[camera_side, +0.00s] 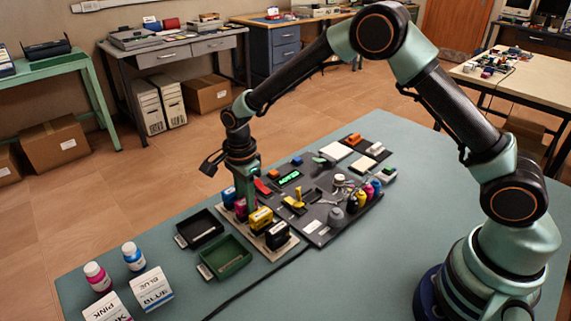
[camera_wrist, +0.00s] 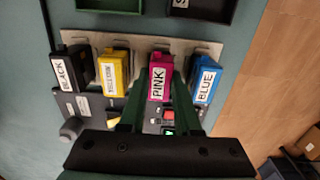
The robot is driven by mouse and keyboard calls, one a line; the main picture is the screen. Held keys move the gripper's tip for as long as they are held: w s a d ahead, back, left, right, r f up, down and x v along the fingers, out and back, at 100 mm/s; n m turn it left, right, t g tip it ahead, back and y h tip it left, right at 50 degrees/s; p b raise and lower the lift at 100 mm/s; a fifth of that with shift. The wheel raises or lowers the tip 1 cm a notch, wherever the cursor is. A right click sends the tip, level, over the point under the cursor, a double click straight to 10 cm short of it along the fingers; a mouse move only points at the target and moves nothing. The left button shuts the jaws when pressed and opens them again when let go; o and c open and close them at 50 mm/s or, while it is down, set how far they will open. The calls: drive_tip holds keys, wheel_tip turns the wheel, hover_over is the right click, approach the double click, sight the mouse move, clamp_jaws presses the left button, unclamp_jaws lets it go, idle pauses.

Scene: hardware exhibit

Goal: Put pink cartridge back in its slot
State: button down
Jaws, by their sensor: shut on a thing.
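The pink cartridge (camera_wrist: 158,80), with a white PINK label, stands in a row between the yellow cartridge (camera_wrist: 113,74) and the blue cartridge (camera_wrist: 206,80). My gripper (camera_wrist: 158,98) is shut on it, with a green finger on each side. In the side view my gripper (camera_side: 242,188) points down over the row, and the pink cartridge (camera_side: 240,209) shows just below it. The cartridge is at the pale slotted holder (camera_wrist: 208,47), in line with the others. I cannot tell whether its bottom is fully seated, as its lower part is hidden.
The black cartridge (camera_side: 278,236) stands at the row's near end. A black tray (camera_side: 190,240) and a green tray (camera_side: 243,262) lie beside the holder. A dark board (camera_side: 318,228) with small parts lies on the other side. Bottles and labelled boxes stand at the front left.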

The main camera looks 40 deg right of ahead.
drive_tip(key=shift+c, duration=0.7)
unclamp_jaws()
drive_tip(key=shift+r, duration=3.7)
drive_tip(key=shift+r, duration=0.1)
